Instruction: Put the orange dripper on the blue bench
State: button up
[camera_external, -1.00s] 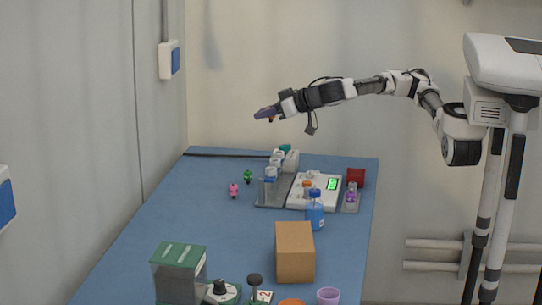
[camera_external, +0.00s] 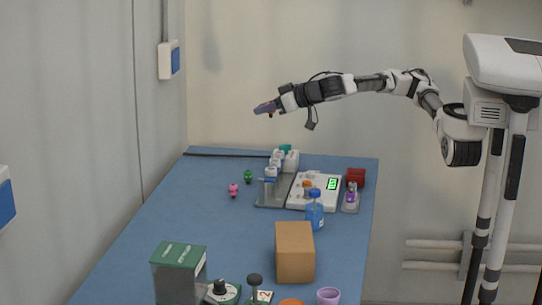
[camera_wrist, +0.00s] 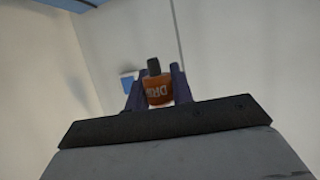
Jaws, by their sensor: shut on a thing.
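My gripper (camera_external: 266,108) is raised in the air above the far part of the blue bench (camera_external: 160,240) in the external view. In the wrist view my gripper (camera_wrist: 155,92) is shut on the orange dripper (camera_wrist: 158,93), which has a dark top and lettering on its side. It sits between the two purple-grey fingers. The dripper is well clear of the bench.
Pink (camera_external: 233,189) and green (camera_external: 248,176) small items stand on the bench's left side. A scale (camera_external: 322,196), blue bottle (camera_external: 314,214), red box (camera_external: 355,176) and brown box (camera_external: 294,252) stand on the right. A green-topped container (camera_external: 178,275) is nearer. The bench's left middle is bare.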

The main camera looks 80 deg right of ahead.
notch_tip(320, 180, down, 17)
jog(key=shift+f+p, duration=0.1)
jog(key=shift+p, duration=0.6)
